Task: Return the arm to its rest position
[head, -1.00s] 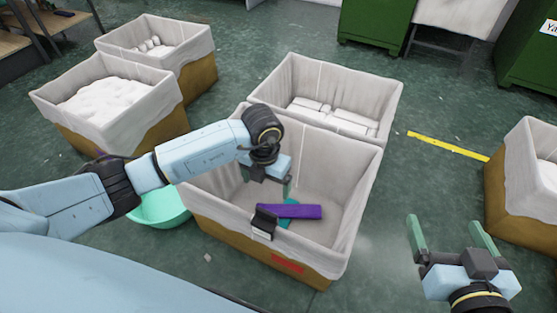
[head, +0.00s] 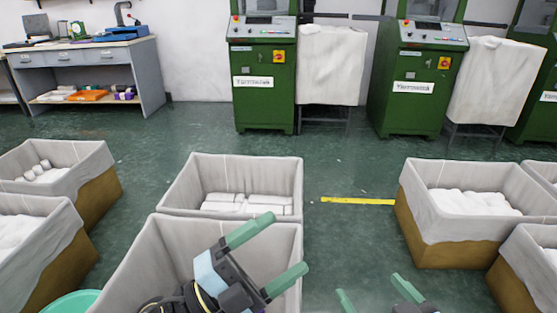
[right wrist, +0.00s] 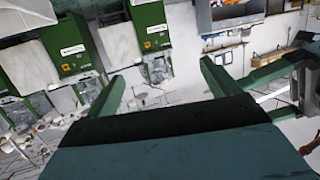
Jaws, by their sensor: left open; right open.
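My left gripper (head: 268,255) is in front of the near lined bin (head: 165,240) in the head view. Its two green fingers are spread, point up and to the right, and hold nothing. My right gripper (head: 372,291) shows at the bottom edge, right of that bin, with its fingers apart and only the upper part in view. In the right wrist view its fingers (right wrist: 160,80) are wide apart with nothing between them. The floor of the near bin is hidden by the left gripper and the frame edge.
Behind the near bin stands another lined bin (head: 190,190) with white packs. More lined bins stand left and right (head: 425,240). Green machines (head: 265,100) and a workbench (head: 145,70) line the wall. A yellow strip (head: 350,201) lies on open floor.

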